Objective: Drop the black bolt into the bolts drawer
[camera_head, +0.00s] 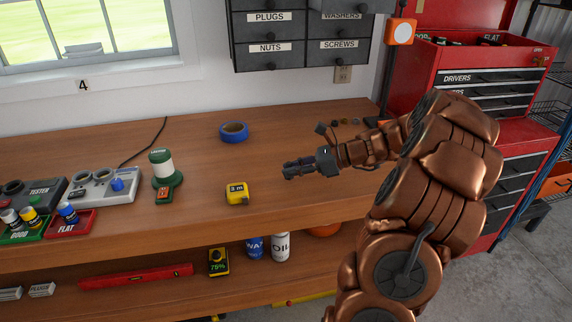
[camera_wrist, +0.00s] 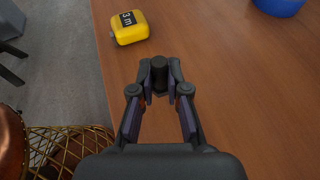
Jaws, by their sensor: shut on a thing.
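My gripper (camera_head: 305,166) is over the right part of the wooden workbench in the head view. In the wrist view my gripper (camera_wrist: 160,85) is shut on the black bolt (camera_wrist: 159,68), whose dark round end shows between the fingertips. In the head view the bolt is too small and dark to tell from the fingers. A wall cabinet of dark drawers (camera_head: 300,60) hangs above the back of the bench. Its visible labels read PLUGS, WASHERS, NUTS and SCREWS. The cabinet's top is cut off, and no drawer labelled bolts is in view.
Tester units and battery trays (camera_head: 70,223) are at the left. A red tool chest (camera_head: 480,80) stands at the right. The bench below the cabinet is mostly clear.

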